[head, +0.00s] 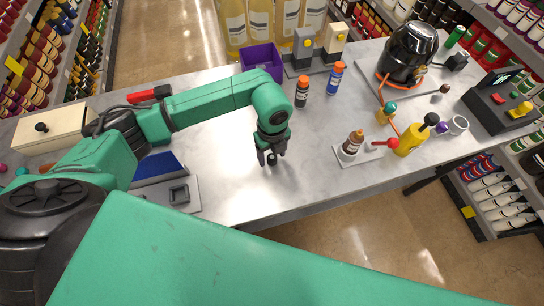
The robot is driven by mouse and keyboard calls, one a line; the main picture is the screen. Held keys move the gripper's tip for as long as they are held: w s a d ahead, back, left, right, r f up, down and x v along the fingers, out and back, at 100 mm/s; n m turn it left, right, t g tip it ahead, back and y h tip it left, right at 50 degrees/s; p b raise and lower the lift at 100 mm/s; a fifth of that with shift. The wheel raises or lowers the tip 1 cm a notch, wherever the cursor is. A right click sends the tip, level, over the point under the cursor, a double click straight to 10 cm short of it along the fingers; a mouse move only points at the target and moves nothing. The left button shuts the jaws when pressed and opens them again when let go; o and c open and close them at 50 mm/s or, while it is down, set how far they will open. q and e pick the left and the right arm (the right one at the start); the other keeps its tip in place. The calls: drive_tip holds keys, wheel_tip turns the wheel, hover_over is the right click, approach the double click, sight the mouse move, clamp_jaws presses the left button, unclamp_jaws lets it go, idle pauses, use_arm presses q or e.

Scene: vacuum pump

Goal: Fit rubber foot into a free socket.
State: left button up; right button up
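My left gripper (272,159) points down just over the front middle of the table. A small dark round piece (271,159), which looks like the rubber foot, shows between its fingertips. I cannot tell whether the fingers press on it or stand around it, or whether it touches the table. A grey plate with a dark square recess (179,194) lies at the front left, beside a blue panel (160,168). A black domed machine with an orange ring (407,52) stands at the back right, likely the pump. No socket for the foot is clear. My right gripper is out of view.
Two small bottles (302,92) (335,77) stand behind the gripper. A brown bottle (352,143) on a white tray and a yellow bottle (412,138) stand to its right. A purple bin (262,62) is at the back. The tabletop around the gripper is clear.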

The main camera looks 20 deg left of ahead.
use_arm(q)
clamp_jaws()
drive_tip(key=shift+r, duration=0.1)
wheel_tip(320, 180, up, 13)
drive_tip(key=b, duration=0.4)
wheel_tip(320, 180, up, 7)
hover_over(273, 157)
drive_tip(key=a+f+n, duration=0.3)
drive_tip(key=f+n, duration=0.4)
drive_tip(key=n, duration=0.6)
drive_tip(key=s+a+f+n, duration=0.1)
drive_tip(key=a+f+n, duration=0.3)
drive_tip(key=n, duration=1)
wheel_tip(273, 157, down, 3)
drive_tip(key=shift+a+r+p, duration=0.15)
drive_tip(key=shift+a+p, duration=0.05)
drive_tip(key=shift+p, duration=0.25)
